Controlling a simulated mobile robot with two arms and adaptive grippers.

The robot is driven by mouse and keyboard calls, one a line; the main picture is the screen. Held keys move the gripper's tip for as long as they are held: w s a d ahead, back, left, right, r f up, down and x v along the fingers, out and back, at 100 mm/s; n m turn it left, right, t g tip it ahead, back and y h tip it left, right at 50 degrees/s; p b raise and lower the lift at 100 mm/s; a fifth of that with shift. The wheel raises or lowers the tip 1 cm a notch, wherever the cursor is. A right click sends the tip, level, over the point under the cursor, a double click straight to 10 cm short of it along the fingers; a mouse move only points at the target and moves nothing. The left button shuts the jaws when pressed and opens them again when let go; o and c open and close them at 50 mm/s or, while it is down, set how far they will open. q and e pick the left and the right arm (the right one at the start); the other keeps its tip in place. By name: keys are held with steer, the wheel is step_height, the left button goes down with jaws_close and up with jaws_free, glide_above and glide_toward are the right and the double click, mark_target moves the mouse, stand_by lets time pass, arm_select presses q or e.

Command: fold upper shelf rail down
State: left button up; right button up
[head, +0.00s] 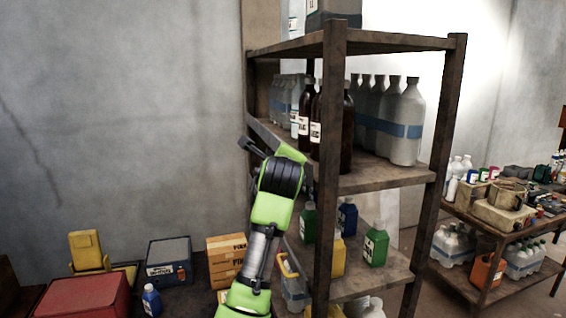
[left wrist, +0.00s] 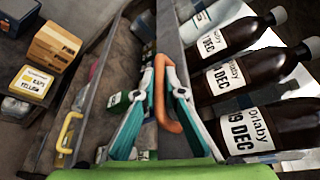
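The upper shelf rail (head: 262,129) is a dark slanted bar along the left side of the upper shelf (head: 385,177), in front of the bottles. In the left wrist view the rail (left wrist: 174,35) runs up the middle, beside brown bottles. An orange loop handle (left wrist: 161,92) is on it. My left gripper (head: 250,147) is at the rail. In the left wrist view its teal fingers (left wrist: 163,88) stand either side of the handle with a gap between them; firm contact is not clear. My right gripper is not in view.
Brown bottles (head: 348,135) and clear bottles (head: 408,125) stand close behind the rail. A lower yellow handle (head: 288,266) is beside my arm. Boxes (head: 226,255) and a red case (head: 85,298) sit at lower left. Open space lies before the wall at left.

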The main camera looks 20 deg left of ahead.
arm_select(q)
steer(key=shift+f, duration=0.1)
jaws_close()
step_height(320, 180, down, 7)
steer(key=n+t+y+b, duration=0.3)
steer(key=n+t+b, duration=0.2)
steer(key=n+b, duration=1.2)
steer(key=shift+b, duration=1.05)
